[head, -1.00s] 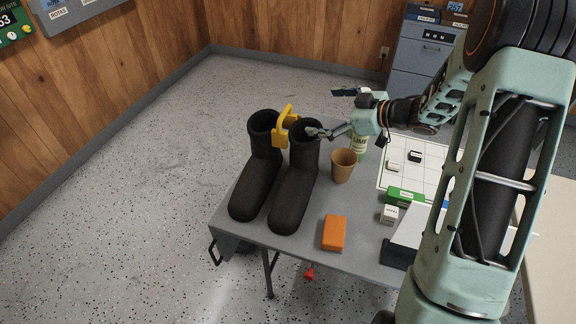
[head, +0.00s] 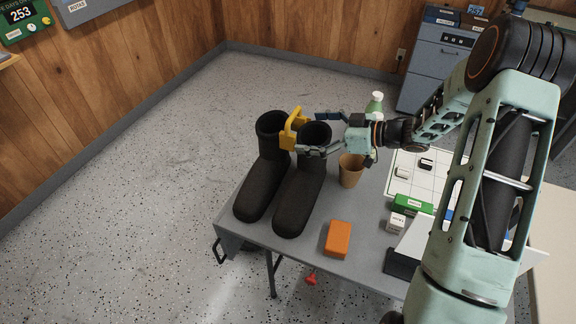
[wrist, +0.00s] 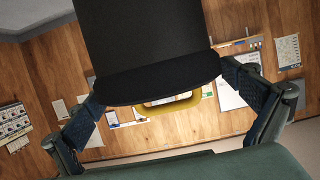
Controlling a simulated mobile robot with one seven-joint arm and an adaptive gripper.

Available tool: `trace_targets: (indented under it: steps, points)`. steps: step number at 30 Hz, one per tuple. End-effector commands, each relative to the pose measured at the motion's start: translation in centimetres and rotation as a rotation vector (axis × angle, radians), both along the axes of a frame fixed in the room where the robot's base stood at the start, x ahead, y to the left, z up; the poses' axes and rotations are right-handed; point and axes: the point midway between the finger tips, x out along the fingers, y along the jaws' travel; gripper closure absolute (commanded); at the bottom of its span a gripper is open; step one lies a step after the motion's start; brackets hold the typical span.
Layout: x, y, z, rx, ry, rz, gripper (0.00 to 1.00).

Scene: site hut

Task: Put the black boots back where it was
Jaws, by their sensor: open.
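The black boots (head: 262,190) stand upright side by side on the grey table, joined near their tops by a yellow clip-like handle (head: 292,128). My gripper (head: 312,133) is open at the top of the right boot, with one finger on the near side and one on the far side of its shaft. In the wrist view the dark boot shaft (wrist: 150,50) fills the space between my two spread fingers, and the yellow handle (wrist: 170,107) shows behind it. I cannot tell whether the fingers touch the boot.
A brown paper cup (head: 350,172) stands close right of the boots, with a green bottle (head: 375,104) behind my gripper. An orange block (head: 338,239), a green box (head: 412,204) and a white gridded sheet (head: 425,172) lie on the table (head: 300,262). The floor left is clear.

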Motion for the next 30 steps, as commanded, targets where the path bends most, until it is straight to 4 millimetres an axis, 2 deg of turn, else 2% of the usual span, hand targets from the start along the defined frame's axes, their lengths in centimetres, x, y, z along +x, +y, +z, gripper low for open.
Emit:
trace_targets:
  steps: [9,17,30]
  points:
    - [1.3,4.0,-1.1,0.0,-0.002,0.003,0.0]
    - [1.5,4.3,-1.3,-0.001,-0.002,0.001,0.01]
    - [1.5,4.3,-1.4,-0.001,0.001,0.0,0.5]
